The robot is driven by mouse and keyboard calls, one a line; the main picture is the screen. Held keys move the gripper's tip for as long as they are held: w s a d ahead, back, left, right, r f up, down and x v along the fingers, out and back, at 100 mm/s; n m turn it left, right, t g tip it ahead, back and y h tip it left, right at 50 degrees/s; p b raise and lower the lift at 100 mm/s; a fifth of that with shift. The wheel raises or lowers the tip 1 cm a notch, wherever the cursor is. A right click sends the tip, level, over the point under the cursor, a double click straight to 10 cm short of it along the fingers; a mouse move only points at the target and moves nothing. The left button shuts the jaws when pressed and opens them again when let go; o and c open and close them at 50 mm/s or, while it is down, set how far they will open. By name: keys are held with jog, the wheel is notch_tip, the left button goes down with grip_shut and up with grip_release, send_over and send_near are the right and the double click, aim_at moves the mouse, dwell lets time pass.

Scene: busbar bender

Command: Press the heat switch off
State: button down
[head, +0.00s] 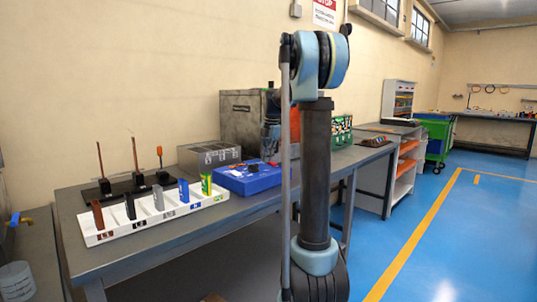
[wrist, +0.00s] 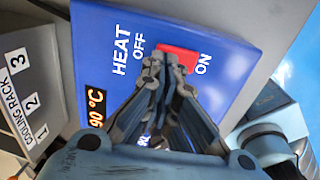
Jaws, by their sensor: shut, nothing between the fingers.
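The heat switch (wrist: 182,57) is a red rocker on the blue control box (wrist: 222,60), between the words OFF and ON, in the wrist view. The box (head: 235,181) also shows on the bench in the head view, partly behind my arm. My gripper (wrist: 163,64) is shut and empty, its fingertips over the OFF end of the switch and hiding part of it. I cannot tell whether the tips touch the switch, nor which way it is tilted.
A white rack (head: 150,213) with several coloured blocks stands left of the box, and a cooling rack label (wrist: 28,95) shows at left in the wrist view. A black stand (head: 135,185) with upright rods is behind it. A grey machine (head: 243,120) stands behind the box.

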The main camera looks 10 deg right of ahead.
aim_at(267, 165)
jog(key=shift+f, duration=0.1)
dwell(0.3)
jog(key=shift+w+a+f+g+h, duration=0.1)
jog(key=shift+w+f+g+h, duration=0.05)
jog(key=shift+f+g+h, duration=0.15)
jog(key=shift+r, duration=0.1)
jog(key=shift+s+d+r, duration=0.1)
jog(key=shift+s+d, duration=0.4)
jog(key=shift+s, duration=0.15)
notch_tip(267, 165, up, 14)
jog(key=w+a, duration=0.1)
jog(key=shift+w, duration=0.3)
dwell(0.5)
